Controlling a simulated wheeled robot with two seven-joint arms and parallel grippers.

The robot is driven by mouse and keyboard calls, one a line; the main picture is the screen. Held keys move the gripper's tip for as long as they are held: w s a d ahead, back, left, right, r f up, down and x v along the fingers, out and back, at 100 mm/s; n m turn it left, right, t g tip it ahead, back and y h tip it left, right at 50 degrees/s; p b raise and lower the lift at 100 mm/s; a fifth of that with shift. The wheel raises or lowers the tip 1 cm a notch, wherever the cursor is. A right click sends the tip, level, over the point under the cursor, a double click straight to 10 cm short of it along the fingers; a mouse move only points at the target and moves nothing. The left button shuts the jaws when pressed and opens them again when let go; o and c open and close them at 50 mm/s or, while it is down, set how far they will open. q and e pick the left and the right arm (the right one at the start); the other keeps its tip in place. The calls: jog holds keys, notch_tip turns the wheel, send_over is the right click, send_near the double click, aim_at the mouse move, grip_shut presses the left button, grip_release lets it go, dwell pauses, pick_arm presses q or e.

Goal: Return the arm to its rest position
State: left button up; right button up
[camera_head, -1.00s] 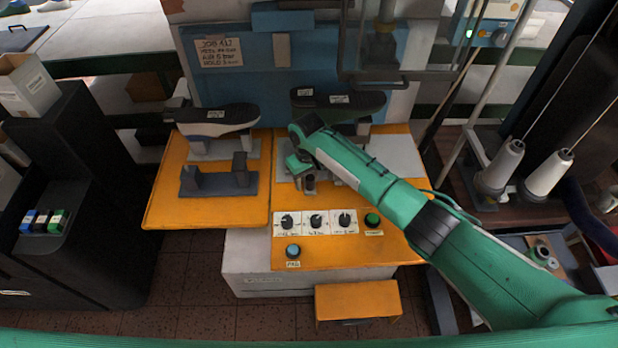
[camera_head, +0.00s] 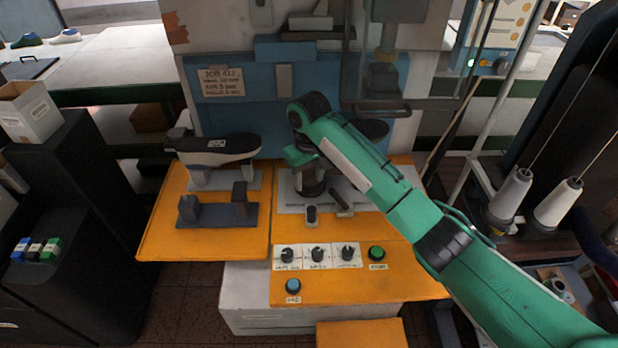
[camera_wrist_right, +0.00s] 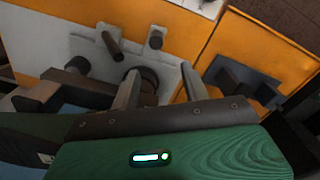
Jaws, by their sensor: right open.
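My right arm (camera_head: 395,195) comes in from the lower right in the head view, its wrist bent above the right half of the orange bench. My right gripper (camera_head: 301,160) hangs below the wrist over the pale plate; its fingertips are hard to make out there. In the right wrist view its two grey fingers (camera_wrist_right: 160,86) are spread apart. A dark round post (camera_wrist_right: 146,78) shows between them, seemingly beyond the fingers. I see nothing held. My left gripper is not in view.
Another last (camera_head: 375,130) is partly behind my arm. Knobs (camera_head: 318,255) and a green button (camera_head: 376,253) line the bench front. Thread cones (camera_head: 512,192) stand at right.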

jog(key=shift+r, duration=0.3)
